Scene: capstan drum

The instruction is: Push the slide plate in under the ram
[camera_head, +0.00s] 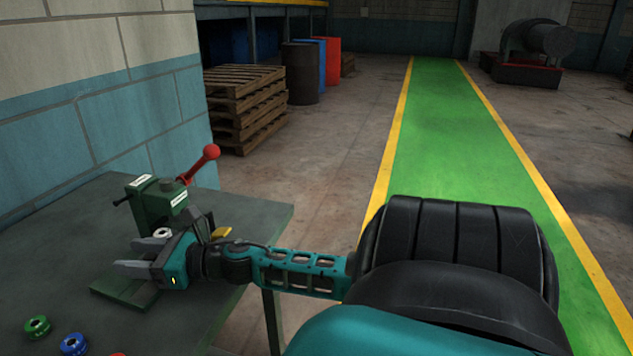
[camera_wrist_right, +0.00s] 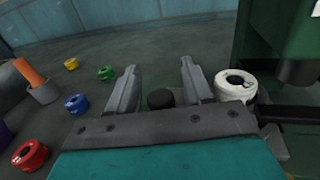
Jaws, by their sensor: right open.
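The green press (camera_head: 152,205) stands on the table, with a red-ball lever (camera_head: 210,152). Its dark ram (camera_wrist_right: 298,72) hangs at the right of the wrist view. A white ring (camera_wrist_right: 236,86) sits beside the ram, to its left; it also shows in the head view (camera_head: 162,233). The slide plate is mostly hidden; a dark strip (camera_wrist_right: 294,112) below the ram may be part of it. My right gripper (camera_head: 127,256) is open at the press. A black knob (camera_wrist_right: 160,98) lies between its fingers, with gaps on both sides. My left gripper is not in view.
On the table (camera_head: 50,270) lie loose rings: green (camera_head: 37,327), blue (camera_head: 73,344), yellow (camera_wrist_right: 71,64) and red (camera_wrist_right: 29,155). An orange-topped grey piece (camera_wrist_right: 38,85) is at the left. A block wall (camera_head: 90,110) stands behind the table.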

